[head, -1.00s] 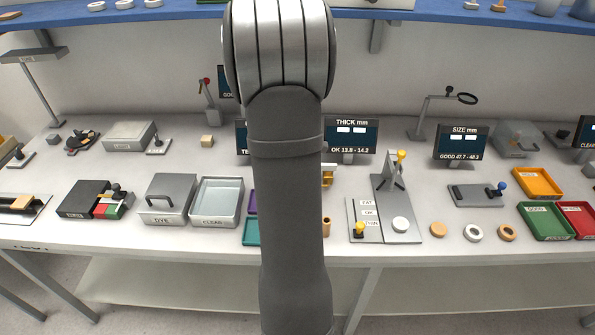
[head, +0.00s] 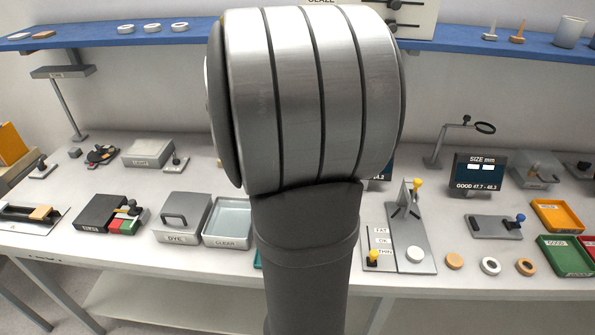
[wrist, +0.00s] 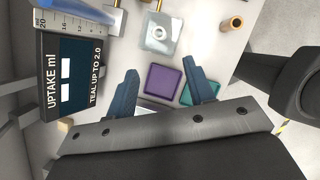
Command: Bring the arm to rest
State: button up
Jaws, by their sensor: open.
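My gripper (wrist: 162,98) shows in the wrist view with its two blue fingers apart and nothing between them. It hangs above the bench, with a purple tray (wrist: 163,83) and a teal tray (wrist: 187,95) beyond and between the fingertips. In the head view my own arm stands large in the middle and hides the centre of the bench; the gripper itself is not visible there.
The bench (head: 342,273) carries a grey DYE box (head: 182,218), a CLEAR tray (head: 228,222), a thickness gauge plate (head: 412,245), several rings and a green tray (head: 566,255). A blue shelf (head: 445,47) runs behind. The wrist view shows an UPTAKE ml display (wrist: 70,88) at left.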

dwell(0.3)
jog(key=x, duration=1.4)
jog(key=shift+w+d+f, duration=0.1)
dwell(0.9)
